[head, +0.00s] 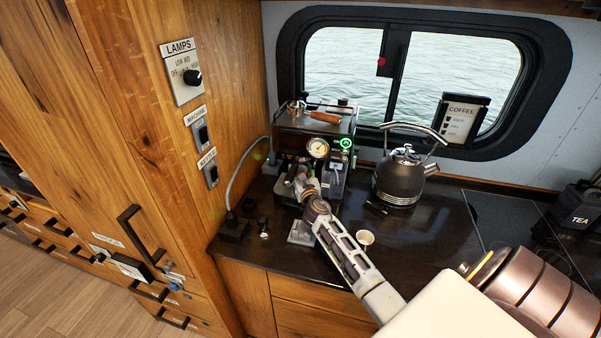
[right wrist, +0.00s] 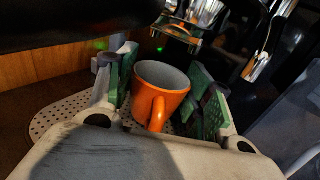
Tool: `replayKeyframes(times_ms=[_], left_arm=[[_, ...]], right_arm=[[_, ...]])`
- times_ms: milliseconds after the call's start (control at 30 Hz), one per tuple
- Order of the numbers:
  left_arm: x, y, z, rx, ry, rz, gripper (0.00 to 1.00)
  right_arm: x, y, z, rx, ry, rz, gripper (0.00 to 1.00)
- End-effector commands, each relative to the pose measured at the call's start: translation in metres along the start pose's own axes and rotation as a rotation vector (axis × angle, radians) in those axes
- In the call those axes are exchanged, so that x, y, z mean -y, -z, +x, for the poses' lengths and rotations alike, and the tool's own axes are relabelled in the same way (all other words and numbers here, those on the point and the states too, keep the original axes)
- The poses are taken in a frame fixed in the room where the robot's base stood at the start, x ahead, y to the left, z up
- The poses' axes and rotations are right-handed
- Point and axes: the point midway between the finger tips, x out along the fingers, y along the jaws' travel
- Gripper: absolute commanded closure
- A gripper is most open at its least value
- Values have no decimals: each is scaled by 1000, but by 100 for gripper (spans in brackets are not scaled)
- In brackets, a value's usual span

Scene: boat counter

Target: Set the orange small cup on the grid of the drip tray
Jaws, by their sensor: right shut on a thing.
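The orange small cup (right wrist: 157,98) stands between the green-padded fingers of my right gripper (right wrist: 165,78) in the right wrist view, upright or nearly so, handle toward the camera. The gripper is shut on it. The perforated grid of the drip tray (right wrist: 62,115) shows to the left of and behind the cup. I cannot tell whether the cup's base touches the grid, since the gripper hides it. In the head view my right gripper (head: 303,186) reaches in at the front of the coffee machine (head: 318,130), and the cup is not clearly visible there. My left gripper is not in view.
A dark kettle (head: 400,178) stands right of the machine. A small pale cup (head: 365,238) is on the counter near my right arm. A portafilter with a wooden handle (head: 325,117) lies on top of the machine. A wooden wall panel (head: 165,130) stands close on the left.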

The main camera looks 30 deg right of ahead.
Motion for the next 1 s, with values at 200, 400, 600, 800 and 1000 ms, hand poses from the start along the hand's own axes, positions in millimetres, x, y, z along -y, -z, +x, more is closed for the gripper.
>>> replayKeyframes(times_ms=[200, 400, 600, 800, 1000], left_arm=[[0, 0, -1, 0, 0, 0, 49], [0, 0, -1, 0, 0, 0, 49], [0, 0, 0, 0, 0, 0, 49], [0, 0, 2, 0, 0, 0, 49], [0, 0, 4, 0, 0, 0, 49]], right_arm=[[0, -1, 0, 1, -1, 0, 74], [-1, 0, 0, 0, 0, 0, 74], [0, 0, 0, 0, 0, 0, 74], [-1, 3, 0, 0, 0, 0, 74], [-1, 5, 0, 0, 0, 0, 74]])
